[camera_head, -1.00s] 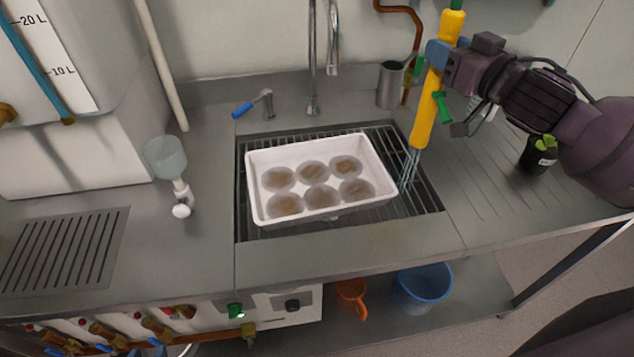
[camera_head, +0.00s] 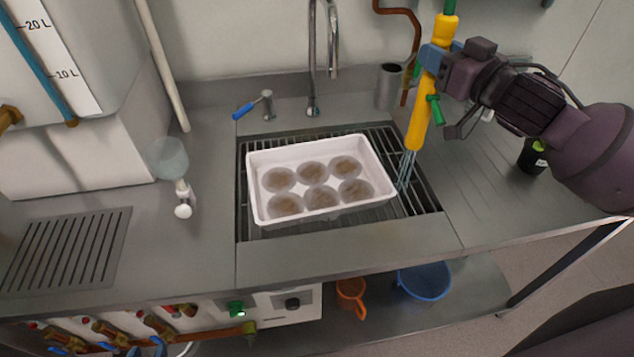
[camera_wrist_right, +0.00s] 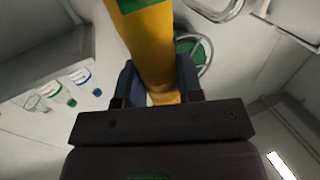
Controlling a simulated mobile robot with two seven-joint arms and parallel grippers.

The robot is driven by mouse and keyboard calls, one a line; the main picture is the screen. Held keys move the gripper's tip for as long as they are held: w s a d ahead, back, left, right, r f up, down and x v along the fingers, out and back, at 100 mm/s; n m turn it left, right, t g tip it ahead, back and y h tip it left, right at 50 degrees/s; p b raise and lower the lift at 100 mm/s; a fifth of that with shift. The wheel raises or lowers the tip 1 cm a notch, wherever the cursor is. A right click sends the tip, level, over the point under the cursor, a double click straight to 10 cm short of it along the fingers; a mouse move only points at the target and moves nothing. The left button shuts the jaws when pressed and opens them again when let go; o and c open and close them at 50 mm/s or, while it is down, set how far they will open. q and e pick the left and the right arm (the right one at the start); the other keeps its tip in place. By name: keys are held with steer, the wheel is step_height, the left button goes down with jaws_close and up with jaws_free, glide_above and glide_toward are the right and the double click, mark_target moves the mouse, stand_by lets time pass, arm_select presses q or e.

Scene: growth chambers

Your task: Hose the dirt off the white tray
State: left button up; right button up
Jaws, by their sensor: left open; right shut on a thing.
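The white tray (camera_head: 322,147) sits on the dark grate of the sink, with several round brown dirt patches (camera_head: 315,197) on its floor. My right gripper (camera_head: 434,62) is shut on the yellow hose wand (camera_head: 418,125), which points down beside the tray's right end. Bluish water streams (camera_head: 406,169) come from its lower end and fall at the tray's right edge. In the right wrist view the yellow wand (camera_wrist_right: 152,45) passes between the fingers of my right gripper (camera_wrist_right: 155,90). My left gripper is not in view.
A faucet (camera_head: 313,60) and a blue-handled lever (camera_head: 246,108) stand behind the sink. A metal cup (camera_head: 390,87) is at the back right, and a small potted plant (camera_head: 532,157) is near my right arm. A blue bucket (camera_head: 424,281) and orange jug (camera_head: 351,295) are below.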

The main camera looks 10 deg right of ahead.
steer(key=a+p, duration=0.2)
steer(key=a, duration=0.8)
steer(key=shift+w+a, duration=0.3)
steer(key=shift+a, duration=0.05)
stand_by(0.6)
steer(key=shift+w+r+p, duration=0.15)
steer(key=shift+w+p, duration=0.05)
steer(key=shift+p, duration=0.1)
steer(key=shift+w, duration=0.3)
stand_by(1.1)
steer(key=shift+d, duration=0.1)
